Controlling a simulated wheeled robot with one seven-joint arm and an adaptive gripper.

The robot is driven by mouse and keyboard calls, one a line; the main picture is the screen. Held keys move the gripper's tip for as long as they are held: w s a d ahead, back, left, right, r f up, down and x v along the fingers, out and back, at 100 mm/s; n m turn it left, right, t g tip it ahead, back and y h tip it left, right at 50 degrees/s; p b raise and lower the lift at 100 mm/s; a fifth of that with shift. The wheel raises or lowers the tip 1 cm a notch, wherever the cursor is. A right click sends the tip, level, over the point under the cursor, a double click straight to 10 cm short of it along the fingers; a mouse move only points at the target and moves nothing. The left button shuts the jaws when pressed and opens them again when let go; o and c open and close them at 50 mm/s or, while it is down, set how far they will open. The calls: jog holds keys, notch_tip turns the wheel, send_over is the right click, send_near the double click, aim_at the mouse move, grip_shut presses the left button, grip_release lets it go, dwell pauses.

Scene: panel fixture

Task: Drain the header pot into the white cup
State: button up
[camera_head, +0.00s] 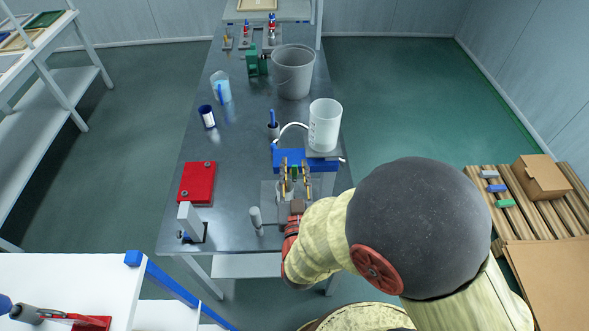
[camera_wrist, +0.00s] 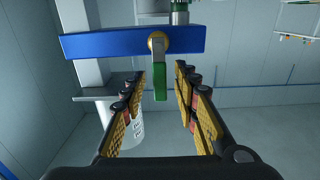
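The header pot (camera_head: 324,125), a tall whitish container with markings, stands on a grey plate behind the blue bar (camera_head: 290,158). The wrist view, which looks inverted, shows the pot (camera_wrist: 127,130) at lower left. A brass valve (camera_wrist: 158,42) with a green lever (camera_wrist: 160,82) sits on the blue bar. My gripper (camera_head: 295,178) is open, its yellow-padded fingers on either side of the lever with gaps visible. Contact cannot be told. A small white cylinder with dark blue (camera_head: 207,117) stands at left on the table; I cannot tell whether it is the white cup.
A grey bucket (camera_head: 293,75), a clear jug with a blue handle (camera_head: 221,88) and a green device (camera_head: 256,63) stand farther back. A red box (camera_head: 197,183) and a grey lever fixture (camera_head: 190,220) are at front left. The table's middle left is clear.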

jog(key=shift+c, duration=0.3)
grip_shut()
dwell(0.3)
